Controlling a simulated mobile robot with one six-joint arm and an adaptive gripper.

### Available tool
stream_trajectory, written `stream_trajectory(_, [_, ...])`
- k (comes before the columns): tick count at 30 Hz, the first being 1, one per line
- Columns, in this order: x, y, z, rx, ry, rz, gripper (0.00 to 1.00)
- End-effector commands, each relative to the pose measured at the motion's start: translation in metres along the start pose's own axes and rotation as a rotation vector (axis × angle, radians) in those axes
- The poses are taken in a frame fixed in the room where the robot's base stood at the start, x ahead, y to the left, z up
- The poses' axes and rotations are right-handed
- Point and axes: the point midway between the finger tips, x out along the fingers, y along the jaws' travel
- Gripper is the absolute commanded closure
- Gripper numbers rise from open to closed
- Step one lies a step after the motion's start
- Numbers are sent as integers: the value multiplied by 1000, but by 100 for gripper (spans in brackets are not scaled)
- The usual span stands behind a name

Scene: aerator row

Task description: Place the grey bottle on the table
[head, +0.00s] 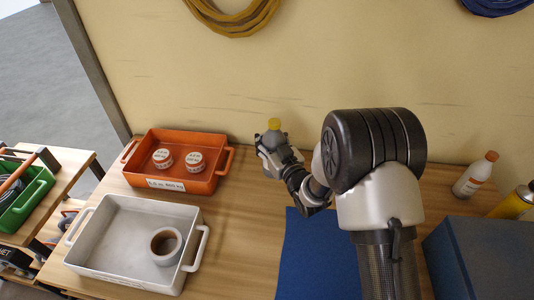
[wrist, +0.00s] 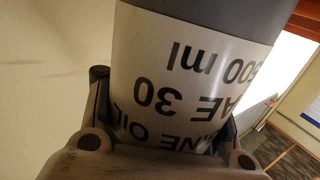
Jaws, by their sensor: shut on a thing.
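The grey bottle (wrist: 205,70) fills the middle of the wrist view, with a pale label whose dark print appears upside down. In the head view the bottle (head: 274,137) shows its yellow cap and grey shoulder toward the back of the table. My gripper (head: 272,150) is shut on the bottle, with fingers on both sides of it in the wrist view (wrist: 165,128). The wooden table (head: 240,215) lies below. The bottle's base is hidden, so I cannot tell whether it touches the table.
An orange tray (head: 205,183) with two round tins stands left of my gripper. A light grey tray (head: 85,262) holding a tape roll is in front of it. A blue mat (head: 310,265) lies on the table. A white bottle (head: 474,175), a yellow can (head: 515,202) and a blue box (head: 480,260) are at the right.

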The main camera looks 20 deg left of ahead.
Motion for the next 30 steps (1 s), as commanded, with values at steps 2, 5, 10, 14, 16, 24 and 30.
stream_trajectory(2, [1, 0, 6, -1, 5, 0, 100])
stream_trajectory(5, [1, 0, 10, 0, 6, 0, 100])
stream_trajectory(10, [1, 0, 32, 1, 3, 1, 100])
stream_trajectory(14, [0, 0, 50, 0, 4, 1, 100])
stream_trajectory(16, [1, 0, 52, -1, 6, 1, 100])
stream_trajectory(24, [1, 0, 52, -1, 6, 1, 100])
stream_trajectory(30, [0, 0, 55, 0, 1, 1, 62])
